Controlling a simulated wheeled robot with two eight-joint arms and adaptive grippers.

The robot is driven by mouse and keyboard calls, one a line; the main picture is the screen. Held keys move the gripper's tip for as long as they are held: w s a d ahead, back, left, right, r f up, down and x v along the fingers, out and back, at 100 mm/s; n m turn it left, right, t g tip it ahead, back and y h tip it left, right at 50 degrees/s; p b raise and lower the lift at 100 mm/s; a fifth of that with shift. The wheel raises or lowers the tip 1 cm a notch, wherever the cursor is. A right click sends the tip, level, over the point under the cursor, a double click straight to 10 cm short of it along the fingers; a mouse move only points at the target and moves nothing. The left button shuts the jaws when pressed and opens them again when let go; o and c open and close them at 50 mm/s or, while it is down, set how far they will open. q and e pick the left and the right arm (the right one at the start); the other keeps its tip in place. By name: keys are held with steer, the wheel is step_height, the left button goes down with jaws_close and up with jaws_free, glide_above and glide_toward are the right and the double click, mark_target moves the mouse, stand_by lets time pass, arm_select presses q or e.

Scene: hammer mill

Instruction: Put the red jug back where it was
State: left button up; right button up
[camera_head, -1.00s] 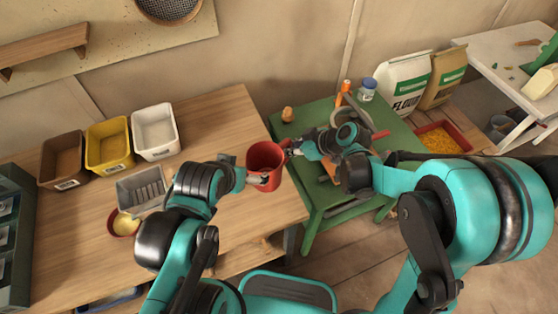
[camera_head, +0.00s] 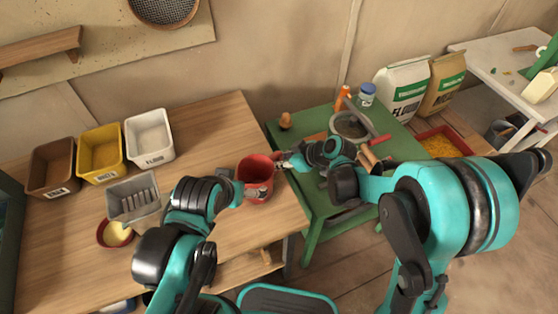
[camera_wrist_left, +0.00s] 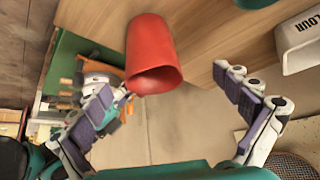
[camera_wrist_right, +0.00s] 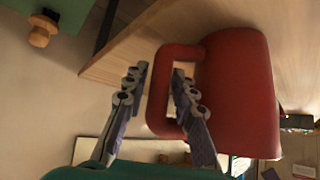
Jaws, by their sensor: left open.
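The red jug (camera_head: 256,172) is at the right end of the wooden bench, its open mouth showing from above. I cannot tell whether its base touches the bench. My right gripper (camera_head: 283,160) has its fingers close on both sides of the jug's handle; this shows in the right wrist view, with the handle (camera_wrist_right: 160,95) between the fingers. My left gripper (camera_head: 242,182) is open at the jug's left side. In the left wrist view its fingers (camera_wrist_left: 170,90) are wide apart, with the jug (camera_wrist_left: 150,50) between and beyond them.
Brown, yellow and white bins (camera_head: 148,137) line the bench's back, with a grey bin (camera_head: 133,196) and a small red bowl (camera_head: 115,233) in front. The green table (camera_head: 310,190) holds a grinder, an orange bottle and a blue-lidded jar. Bare bench lies left of the jug.

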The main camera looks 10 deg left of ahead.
steer(key=shift+r, duration=0.1)
steer(key=shift+d+r, duration=0.15)
steer(key=shift+r, duration=0.1)
steer(key=p+v, duration=0.4)
steer(key=v, duration=0.8)
steer(key=s+d+r+m+t+h, duration=0.2)
steer(key=s+d+m, duration=0.4)
steer(key=d, duration=0.4)
steer(key=s+d+r+m+t+h, duration=0.1)
steer(key=s+d+r+m+h, duration=0.2)
steer(key=s+d+m+h, duration=0.3)
steer(key=s+d+m, duration=0.1)
steer(key=s+d, duration=0.1)
steer(key=d, duration=0.2)
steer(key=shift+r+t+h, duration=0.3)
steer(key=shift+r+t, duration=0.05)
steer(key=shift+t, duration=0.05)
